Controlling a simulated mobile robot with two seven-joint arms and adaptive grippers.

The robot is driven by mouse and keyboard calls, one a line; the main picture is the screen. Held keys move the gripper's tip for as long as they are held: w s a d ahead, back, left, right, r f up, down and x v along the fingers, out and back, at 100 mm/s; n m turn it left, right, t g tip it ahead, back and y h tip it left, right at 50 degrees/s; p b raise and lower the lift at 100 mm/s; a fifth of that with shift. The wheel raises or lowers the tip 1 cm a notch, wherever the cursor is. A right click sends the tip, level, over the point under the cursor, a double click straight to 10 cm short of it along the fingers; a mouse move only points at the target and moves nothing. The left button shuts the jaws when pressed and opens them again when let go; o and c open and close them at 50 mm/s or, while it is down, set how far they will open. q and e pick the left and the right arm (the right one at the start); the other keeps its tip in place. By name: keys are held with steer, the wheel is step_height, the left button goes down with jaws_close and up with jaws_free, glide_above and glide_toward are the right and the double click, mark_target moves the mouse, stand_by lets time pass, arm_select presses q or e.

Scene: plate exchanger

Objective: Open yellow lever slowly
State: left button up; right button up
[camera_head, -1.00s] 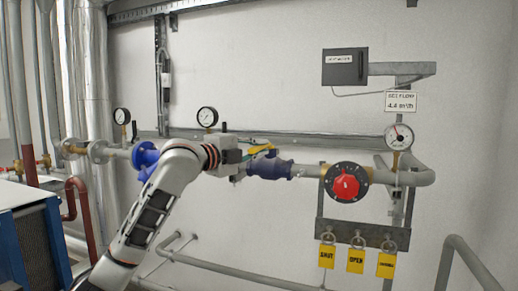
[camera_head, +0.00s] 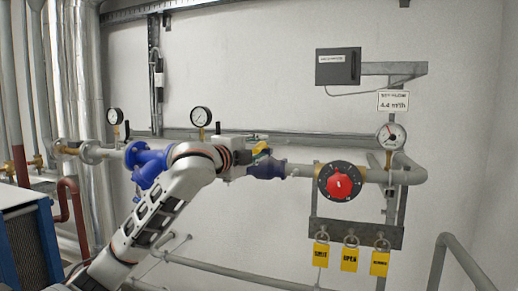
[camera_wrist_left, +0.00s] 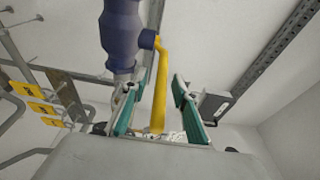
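The yellow lever (camera_head: 262,147) sits on a dark blue valve (camera_head: 266,166) in the wall pipe. In the left wrist view, the lever (camera_wrist_left: 161,80) runs from the blue valve body (camera_wrist_left: 121,32) down between the teal-padded fingers of my left gripper (camera_wrist_left: 156,86). Both fingers stand apart, with visible gaps to the lever on each side. The lever's lower end is partly hidden by the gripper body. In the head view, my left gripper (camera_head: 248,160) is at the lever, its fingers mostly hidden. My right gripper is not in view.
A black dial with a red knob (camera_head: 340,184) sits to the right on the pipe. Gauges (camera_head: 201,117) stand above the pipe. A blue fitting (camera_head: 147,162) is behind my left arm. Grey pipes run along the lower wall.

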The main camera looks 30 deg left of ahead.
arm_select(q)
steer(key=s, duration=1.2)
steer(key=shift+d, duration=0.1)
stand_by(0.4)
